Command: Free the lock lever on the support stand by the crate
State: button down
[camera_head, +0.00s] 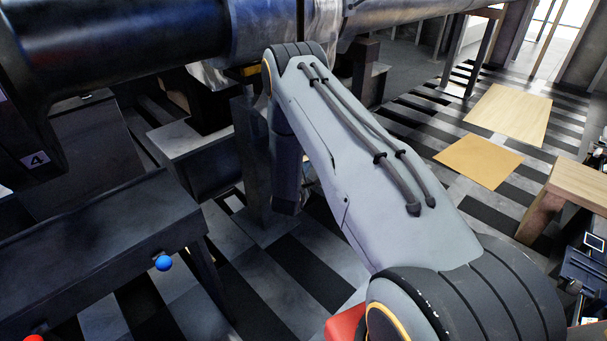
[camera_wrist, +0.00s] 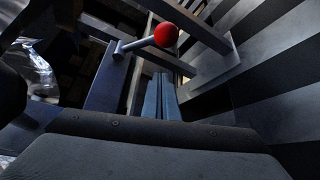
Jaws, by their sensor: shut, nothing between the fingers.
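In the wrist view, a lock lever shows as a grey rod (camera_wrist: 138,44) with a red ball knob (camera_wrist: 166,35) at its right end. The rod's left end meets a dark upright of the stand (camera_wrist: 105,78). My gripper (camera_wrist: 161,76) is shut and empty, its slim fingertips just below the knob in the picture. A gap shows between tips and knob; its depth is hard to judge. In the head view, my arm hides the gripper and this lever. A dark post on a flat base (camera_head: 253,165) stands behind my arm; I cannot tell whether it is this stand.
A large dark cylinder (camera_head: 110,30) crosses the top left of the head view. A dark bench-like frame (camera_head: 95,235) with a blue ball knob (camera_head: 163,263) stands at left. Another red ball (camera_head: 33,338) shows at the bottom edge.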

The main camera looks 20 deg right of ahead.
jog(key=shift+s+d+r, duration=0.35)
jog(key=shift+s+d, duration=0.3)
jog(key=shift+s+d+r, duration=0.35)
jog(key=shift+s+d, duration=0.25)
jog(key=shift+s, duration=0.05)
jog(key=shift+d, duration=0.1)
